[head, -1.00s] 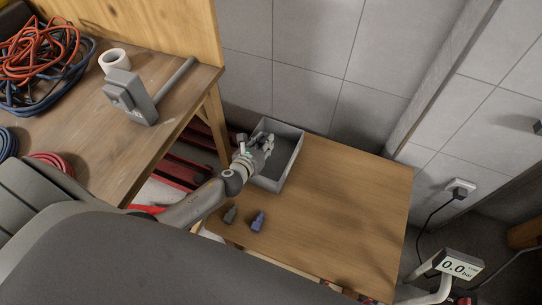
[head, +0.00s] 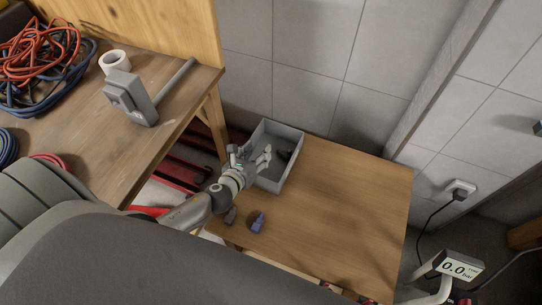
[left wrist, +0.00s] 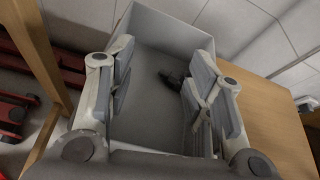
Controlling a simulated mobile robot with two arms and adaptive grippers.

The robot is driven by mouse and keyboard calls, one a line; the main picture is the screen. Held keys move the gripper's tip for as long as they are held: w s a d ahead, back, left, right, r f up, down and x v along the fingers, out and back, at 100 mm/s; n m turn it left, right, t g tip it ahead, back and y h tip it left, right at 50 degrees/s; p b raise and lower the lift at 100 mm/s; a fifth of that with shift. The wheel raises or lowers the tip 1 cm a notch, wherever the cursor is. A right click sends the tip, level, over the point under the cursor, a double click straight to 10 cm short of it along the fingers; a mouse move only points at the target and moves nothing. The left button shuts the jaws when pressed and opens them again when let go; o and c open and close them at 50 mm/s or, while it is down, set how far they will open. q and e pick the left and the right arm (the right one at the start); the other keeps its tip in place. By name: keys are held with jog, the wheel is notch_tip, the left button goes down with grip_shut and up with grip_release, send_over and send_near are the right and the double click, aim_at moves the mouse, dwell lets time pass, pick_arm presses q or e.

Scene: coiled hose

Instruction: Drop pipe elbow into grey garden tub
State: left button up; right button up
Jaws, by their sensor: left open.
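The grey garden tub (head: 292,172) is an open rectangular box on the low wooden table. A small dark piece, apparently the pipe elbow (head: 285,155), lies inside it toward the right wall. It also shows in the left wrist view (left wrist: 172,80), on the tub floor, partly behind a finger. My left gripper (head: 250,156) is open and empty over the near left part of the tub. Its two spread fingers (left wrist: 163,85) frame the tub floor in the left wrist view, apart from the dark piece. My right gripper is not in view.
A dark grey fitting (head: 231,215) and a blue fitting (head: 258,222) stand on the low table (head: 350,200) near its front left. The table's right side is clear. A workbench at left holds a mallet (head: 130,97), white tape roll and coiled hoses.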

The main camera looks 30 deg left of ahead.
pick_arm(q)
jog(key=v, duration=0.6)
jog(key=shift+s, duration=0.15)
jog(key=shift+r, duration=0.1)
